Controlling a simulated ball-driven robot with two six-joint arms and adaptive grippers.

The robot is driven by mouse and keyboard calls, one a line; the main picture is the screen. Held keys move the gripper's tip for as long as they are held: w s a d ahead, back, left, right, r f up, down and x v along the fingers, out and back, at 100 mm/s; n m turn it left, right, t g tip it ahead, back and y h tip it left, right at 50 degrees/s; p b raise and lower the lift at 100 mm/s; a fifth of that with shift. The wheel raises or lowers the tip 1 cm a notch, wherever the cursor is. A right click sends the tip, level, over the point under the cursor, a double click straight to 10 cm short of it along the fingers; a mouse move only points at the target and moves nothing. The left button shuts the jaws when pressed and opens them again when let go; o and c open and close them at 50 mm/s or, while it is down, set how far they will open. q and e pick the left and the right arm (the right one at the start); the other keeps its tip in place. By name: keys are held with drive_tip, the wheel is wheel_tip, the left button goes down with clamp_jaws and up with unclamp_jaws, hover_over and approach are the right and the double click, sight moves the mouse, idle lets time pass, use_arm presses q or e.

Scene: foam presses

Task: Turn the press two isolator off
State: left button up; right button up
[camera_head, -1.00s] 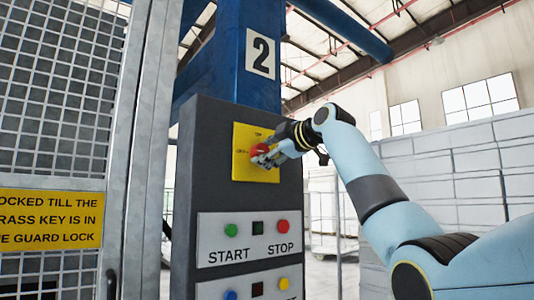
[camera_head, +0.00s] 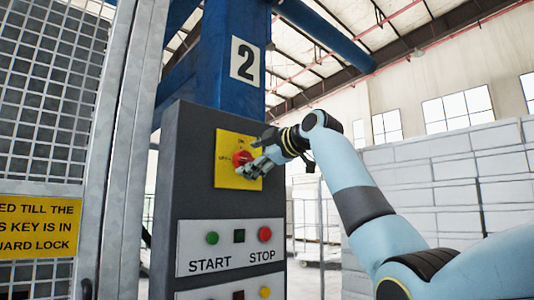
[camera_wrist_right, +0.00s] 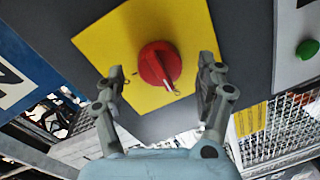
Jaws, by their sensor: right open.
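The press two isolator is a red rotary knob (camera_head: 241,158) on a yellow plate (camera_head: 226,177), with ON printed above and OFF to its left. My right gripper (camera_head: 250,170) is at the knob's lower right in the head view and partly overlaps it. In the right wrist view the fingers of the right gripper (camera_wrist_right: 161,75) are spread apart on either side of the red knob (camera_wrist_right: 157,62), with a gap on each side. My left gripper is not in view.
Below the isolator, the grey panel (camera_head: 187,165) carries a START/STOP plate (camera_head: 230,247) with a green button (camera_head: 212,238) and a red one (camera_head: 265,234). A mesh guard (camera_head: 50,105) with a yellow sign (camera_head: 35,227) stands left. Stacked white blocks (camera_head: 440,185) stand behind my right arm.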

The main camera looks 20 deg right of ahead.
drive_tip(key=v, duration=1)
drive_tip(key=shift+s, duration=0.3)
drive_tip(key=shift+d, duration=0.1)
